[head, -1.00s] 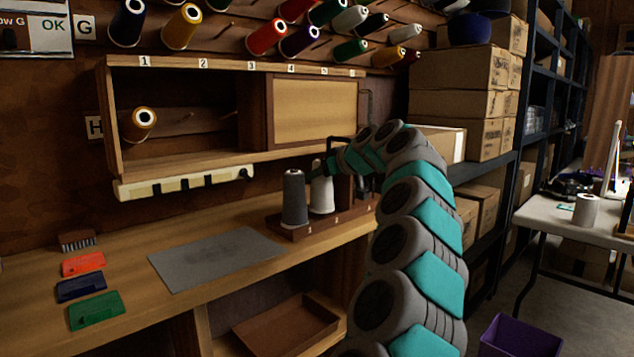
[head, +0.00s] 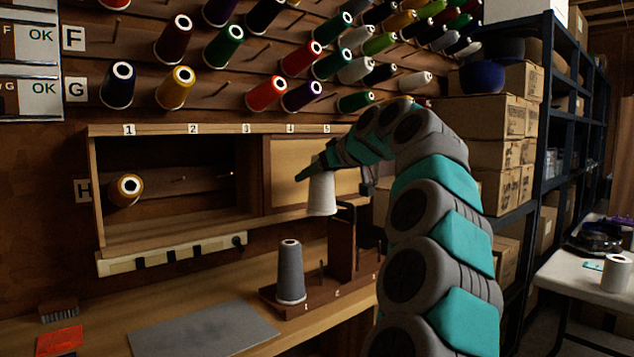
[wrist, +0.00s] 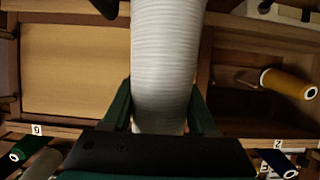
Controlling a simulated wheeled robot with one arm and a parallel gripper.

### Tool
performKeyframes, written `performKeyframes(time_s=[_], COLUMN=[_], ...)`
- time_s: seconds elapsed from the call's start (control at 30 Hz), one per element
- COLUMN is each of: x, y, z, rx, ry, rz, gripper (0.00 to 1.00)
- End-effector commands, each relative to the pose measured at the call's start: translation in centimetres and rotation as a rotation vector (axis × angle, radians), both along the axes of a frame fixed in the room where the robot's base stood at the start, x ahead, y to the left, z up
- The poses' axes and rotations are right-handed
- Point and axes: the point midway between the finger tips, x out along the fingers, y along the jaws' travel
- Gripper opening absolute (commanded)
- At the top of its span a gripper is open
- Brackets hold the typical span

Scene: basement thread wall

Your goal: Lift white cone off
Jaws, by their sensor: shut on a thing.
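The white cone (head: 321,193) hangs in the air in the head view, upright, above the wooden peg stand (head: 330,290) and in front of the cabinet's closed panel. My gripper (head: 318,172) is shut on its upper part. In the wrist view the white cone (wrist: 168,60) fills the middle, with my gripper's two green fingers (wrist: 166,105) on either side of it. The grey cone (head: 290,272) stands on the stand at position 1. The peg at position 2 is bare. My arm covers part of the stand's right side.
The cabinet (head: 165,230) holds a gold cone (head: 126,190) on its left, with bare pegs beside it. Several coloured cones hang on the wall above. A grey mat (head: 204,328) lies on the bench. Stacked boxes (head: 485,150) stand at right.

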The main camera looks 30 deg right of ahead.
Motion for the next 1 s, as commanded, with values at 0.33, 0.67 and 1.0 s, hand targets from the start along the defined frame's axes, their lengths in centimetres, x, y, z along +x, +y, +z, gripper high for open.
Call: performKeyframes(time_s=[0.33,0.67,1.0], x=[0.0,0.1,0.1], y=[0.0,-0.3,-0.2], z=[0.2,2.5,3.9], rx=[0.0,0.004,0.002], ry=[0.0,-0.002,-0.002], rz=[0.0,-0.005,-0.003], gripper=[0.0,0.0,0.0])
